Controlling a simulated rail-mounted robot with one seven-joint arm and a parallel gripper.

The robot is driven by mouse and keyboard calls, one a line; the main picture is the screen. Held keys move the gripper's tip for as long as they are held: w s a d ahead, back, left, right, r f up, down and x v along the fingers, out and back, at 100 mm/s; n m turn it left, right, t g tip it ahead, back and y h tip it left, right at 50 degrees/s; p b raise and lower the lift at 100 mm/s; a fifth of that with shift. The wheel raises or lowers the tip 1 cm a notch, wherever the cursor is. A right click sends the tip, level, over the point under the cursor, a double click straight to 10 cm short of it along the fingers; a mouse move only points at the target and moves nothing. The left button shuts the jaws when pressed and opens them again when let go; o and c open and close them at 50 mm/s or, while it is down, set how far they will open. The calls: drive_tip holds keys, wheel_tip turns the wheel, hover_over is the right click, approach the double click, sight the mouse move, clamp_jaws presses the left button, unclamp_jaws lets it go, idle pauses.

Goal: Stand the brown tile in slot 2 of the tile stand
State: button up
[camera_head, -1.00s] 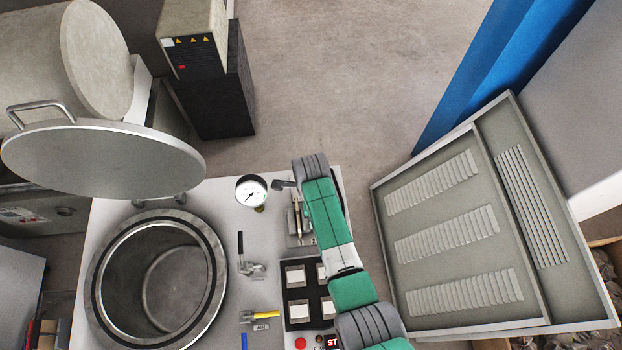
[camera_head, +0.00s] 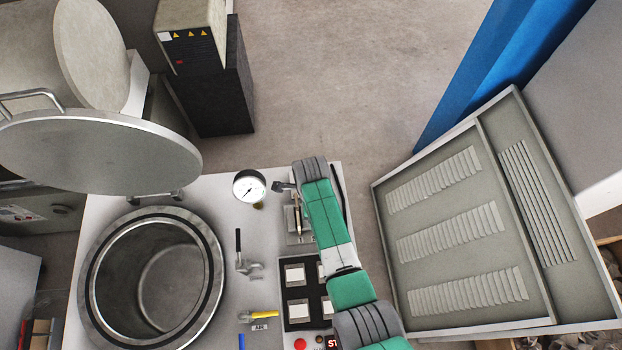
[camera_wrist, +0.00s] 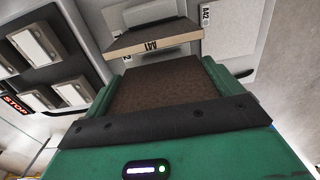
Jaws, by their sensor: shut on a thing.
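In the wrist view my gripper (camera_wrist: 162,78) is shut on a brown tile (camera_wrist: 160,88), whose broad face fills the space between the green fingers. Just beyond it is another brown piece with a pale edge marked A41 (camera_wrist: 152,46), seemingly apart from the held tile. A small "2" mark (camera_wrist: 127,57) shows beside that piece, partly covered. A label A42 (camera_wrist: 206,14) lies to the right on a pale surface. I cannot clearly make out the tile stand or its slots.
A black panel with white squares (camera_head: 297,275) lies left of my arm. A pressure gauge (camera_head: 249,187), valve lever (camera_head: 240,250) and open round vessel (camera_head: 155,280) stand farther left. A grey slotted tray (camera_head: 390,240) is at the right.

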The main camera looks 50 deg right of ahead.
drive_tip(key=shift+f+b, duration=1.6)
drive_tip(key=shift+f, duration=0.8)
idle(1.6)
drive_tip(key=o, duration=0.8)
drive_tip(key=shift+r, duration=0.1)
wheel_tip(320, 180, up, 9)
drive_tip(key=p, duration=0.8)
drive_tip(key=shift+p, duration=0.35)
